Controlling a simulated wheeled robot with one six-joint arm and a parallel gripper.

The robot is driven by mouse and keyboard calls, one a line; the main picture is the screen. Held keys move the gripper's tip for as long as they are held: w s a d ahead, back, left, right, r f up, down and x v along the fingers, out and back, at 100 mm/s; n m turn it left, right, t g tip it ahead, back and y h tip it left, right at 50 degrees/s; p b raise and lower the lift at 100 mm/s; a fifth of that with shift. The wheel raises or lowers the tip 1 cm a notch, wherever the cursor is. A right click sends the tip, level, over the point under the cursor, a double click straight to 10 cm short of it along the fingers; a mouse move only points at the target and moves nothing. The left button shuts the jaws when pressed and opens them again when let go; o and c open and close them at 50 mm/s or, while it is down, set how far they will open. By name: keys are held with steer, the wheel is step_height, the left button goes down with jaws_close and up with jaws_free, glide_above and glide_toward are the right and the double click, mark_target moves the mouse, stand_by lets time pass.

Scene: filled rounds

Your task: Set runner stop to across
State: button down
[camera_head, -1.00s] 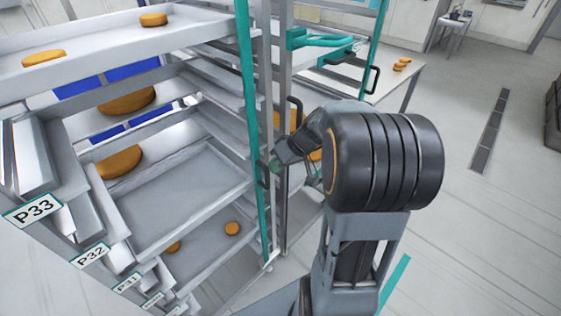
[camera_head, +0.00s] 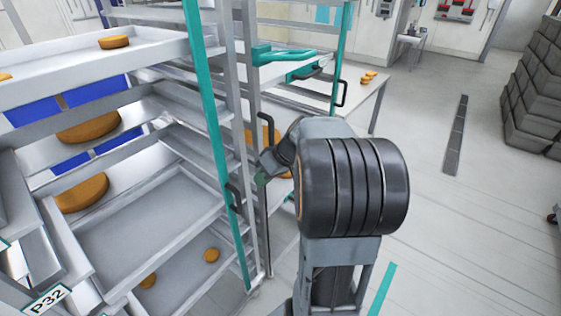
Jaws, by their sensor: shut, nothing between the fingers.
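A tall metal rack with a teal front post (camera_head: 214,130) stands at the left. A black handle-shaped piece (camera_head: 235,196) is on this post; I cannot tell whether it is the runner stop or which way it is set. Another black handle (camera_head: 265,132) is on the grey post behind. My gripper (camera_head: 262,180) is shut and empty, mostly hidden behind my wrist. It appears just right of the teal post, near the black piece; I cannot tell whether it touches anything.
The rack holds trays (camera_head: 150,215) with orange-brown rounds (camera_head: 88,124). A second rack with a teal bar (camera_head: 284,54) and a table (camera_head: 358,95) stand behind. Dark crates (camera_head: 535,90) are stacked at the far right. The floor (camera_head: 470,230) on the right is clear.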

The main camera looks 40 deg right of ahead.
steer(key=v, duration=0.8)
steer(key=shift+r, duration=0.4)
steer(key=shift+s, duration=0.15)
steer(key=s+a+f+m+g+h, duration=0.2)
steer(key=s+a+f+m+h, duration=0.15)
steer(key=f+m, duration=0.35)
steer(key=s+a+n+t+h, duration=0.1)
steer(key=s+a+n, duration=0.3)
steer(key=a, duration=0.8)
steer(key=shift+s+a+f+n+h, duration=0.2)
steer(key=shift+s+f+n+h, duration=0.15)
steer(key=shift+s+h, duration=0.35)
steer(key=shift+w, duration=0.15)
